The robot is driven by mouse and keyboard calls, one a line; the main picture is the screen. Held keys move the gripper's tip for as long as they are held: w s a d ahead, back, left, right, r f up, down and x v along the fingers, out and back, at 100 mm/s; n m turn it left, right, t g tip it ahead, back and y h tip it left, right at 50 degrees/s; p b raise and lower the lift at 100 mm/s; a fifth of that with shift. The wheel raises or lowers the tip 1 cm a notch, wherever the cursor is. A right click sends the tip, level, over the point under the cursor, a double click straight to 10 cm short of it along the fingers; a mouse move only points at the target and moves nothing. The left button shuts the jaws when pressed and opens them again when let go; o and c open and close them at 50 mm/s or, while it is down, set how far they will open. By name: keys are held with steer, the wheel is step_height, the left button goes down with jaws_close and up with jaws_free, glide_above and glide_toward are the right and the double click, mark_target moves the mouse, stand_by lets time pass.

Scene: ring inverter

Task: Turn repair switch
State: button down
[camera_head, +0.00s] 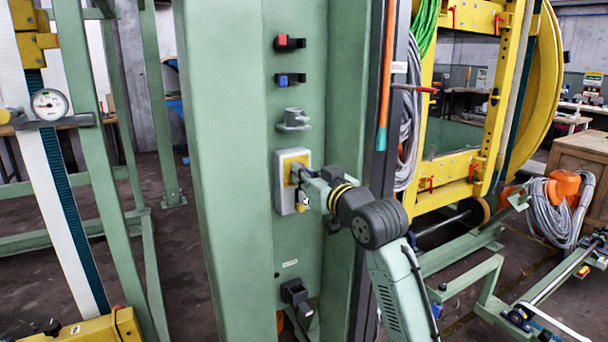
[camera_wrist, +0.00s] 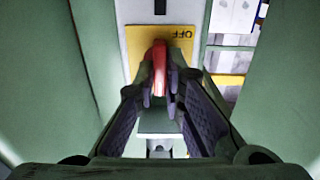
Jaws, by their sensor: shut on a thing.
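The repair switch is a grey box (camera_head: 282,200) with a yellow plate, mounted on the green column. In the wrist view its yellow plate (camera_wrist: 185,38) shows the letters OFF, upside down in the picture, and a red knob (camera_wrist: 158,66) stands out from it. My gripper (camera_wrist: 160,90) reaches the switch, with its two dark fingers on either side of the red knob, shut on it. In the head view my gripper (camera_head: 299,178) covers the knob and part of the plate.
Above the switch on the green column (camera_head: 225,130) are a red-marked connector (camera_head: 290,42), a blue-marked one (camera_head: 290,79) and a grey bracket (camera_head: 293,120). A black socket (camera_head: 296,295) sits below. An orange and teal rod (camera_head: 385,80) stands close to the right.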

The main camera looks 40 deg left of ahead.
stand_by(0.3)
steer(key=shift+s+a+f+n+b, duration=0.15)
steer(key=shift+n+b, duration=1.6)
steer(key=shift+n, duration=2.7)
steer(key=shift+s+d+f+n+b, duration=0.1)
steer(key=shift+n+b, duration=1.65)
steer(key=shift+n, duration=2.7)
steer(key=c, duration=1.7)
jaws_free()
steer(key=shift+a, duration=0.1)
steer(key=v, duration=1.2)
steer(key=shift+w, duration=0.1)
